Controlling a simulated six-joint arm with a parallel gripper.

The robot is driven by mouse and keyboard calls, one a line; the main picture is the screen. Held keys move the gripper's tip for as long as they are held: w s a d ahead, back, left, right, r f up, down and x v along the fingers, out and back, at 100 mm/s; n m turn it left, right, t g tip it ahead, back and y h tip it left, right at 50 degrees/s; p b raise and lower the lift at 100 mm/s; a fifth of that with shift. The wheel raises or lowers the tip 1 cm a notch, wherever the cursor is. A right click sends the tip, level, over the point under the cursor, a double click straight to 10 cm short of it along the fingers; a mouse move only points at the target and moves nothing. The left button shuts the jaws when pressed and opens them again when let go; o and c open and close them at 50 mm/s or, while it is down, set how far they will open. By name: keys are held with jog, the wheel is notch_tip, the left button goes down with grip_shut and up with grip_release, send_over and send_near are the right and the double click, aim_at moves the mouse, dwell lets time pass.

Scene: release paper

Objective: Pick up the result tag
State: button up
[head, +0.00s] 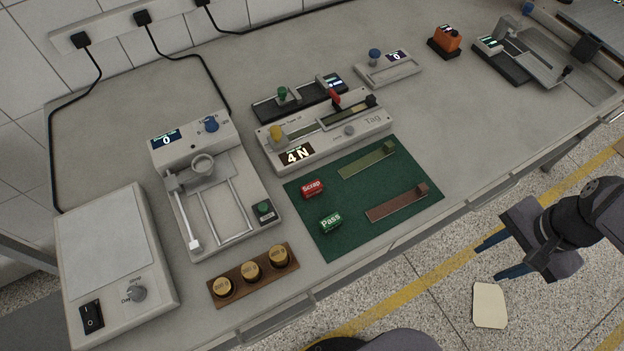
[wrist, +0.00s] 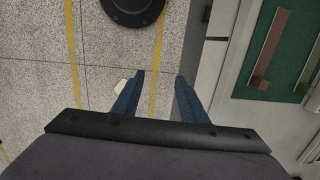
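Two small tags lie on the green mat (head: 350,212) in the head view: a red one marked "Scrap" (head: 312,188) and a green one marked "Pass" (head: 330,222). Which of them is the result tag cannot be told from the pictures alone. My gripper (head: 488,262) is off the table's front edge, to the right of the mat and over the floor. Its blue fingers are apart and empty; the gap also shows in the wrist view (wrist: 160,76). The wrist view shows part of the mat (wrist: 292,56) at the right, but neither tag.
The mat also bears an olive strip (head: 368,160) and a brown strip (head: 397,204). A tester reading "4 N" (head: 325,133) stands behind the mat. A wooden block with brass weights (head: 240,290), a framed device (head: 215,190) and a white box (head: 115,250) stand left.

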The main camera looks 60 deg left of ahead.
jog(key=s+a+r+p, duration=0.2)
jog(key=a+r, duration=0.1)
jog(key=a, duration=0.9)
jog(key=g+p, duration=0.2)
jog(key=p, duration=0.3)
send_near(312, 186)
jog(key=f, duration=0.1)
jog(key=shift+h, duration=0.4)
jog(key=shift+a+p+x, duration=0.15)
jog(key=shift+p+x, duration=0.6)
jog(key=shift+x, duration=1.1)
jog(key=shift+a+p+x, duration=0.2)
jog(key=shift+p+x, duration=0.55)
jog(key=shift+x, duration=1.1)
jog(key=shift+s, duration=0.1)
grip_shut()
